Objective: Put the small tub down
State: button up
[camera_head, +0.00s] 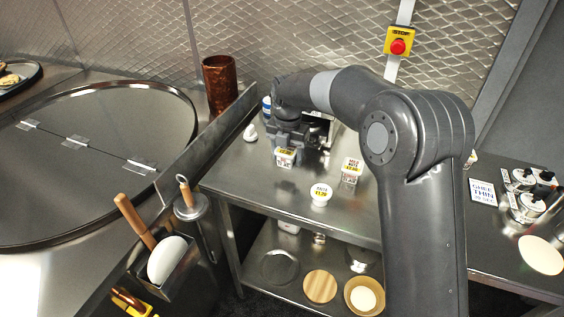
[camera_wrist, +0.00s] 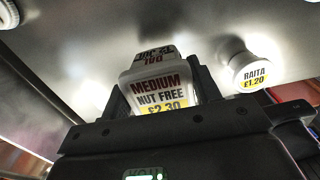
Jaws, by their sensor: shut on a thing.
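The small tub (camera_head: 286,157) is white with a yellow price label, in the head view below my gripper (camera_head: 288,138). In the wrist view the tub (camera_wrist: 158,88) reads "MEDIUM NUT FREE £2.30". My gripper's dark fingers (camera_wrist: 158,98) stand on both sides of it, shut on it. It is over the steel counter (camera_head: 255,175), near the back left part. I cannot tell whether its base touches the counter.
A raita tub (camera_head: 320,194) stands to the front right; it also shows in the wrist view (camera_wrist: 254,72). Another labelled tub (camera_head: 351,170) stands to the right. A small white item (camera_head: 250,133) is at left. Counter in front is clear.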

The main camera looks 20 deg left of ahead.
jog(key=w+d+r, duration=0.1)
jog(key=d+r, duration=0.5)
jog(key=d, duration=0.4)
jog(key=d+m, duration=0.9)
jog(key=d, duration=2.3)
jog(key=w+a+f, duration=0.1)
jog(key=a+f, duration=0.1)
jog(key=a, duration=0.1)
jog(key=w+a+f, duration=0.2)
jog(key=a, duration=0.1)
jog(key=w+a+f, duration=0.2)
jog(key=a, duration=0.1)
jog(key=shift+a+f, duration=0.3)
jog(key=shift+f, duration=2.1)
jog(key=shift+f, duration=0.1)
jog(key=o, duration=1.1)
jog(key=shift+c, duration=0.2)
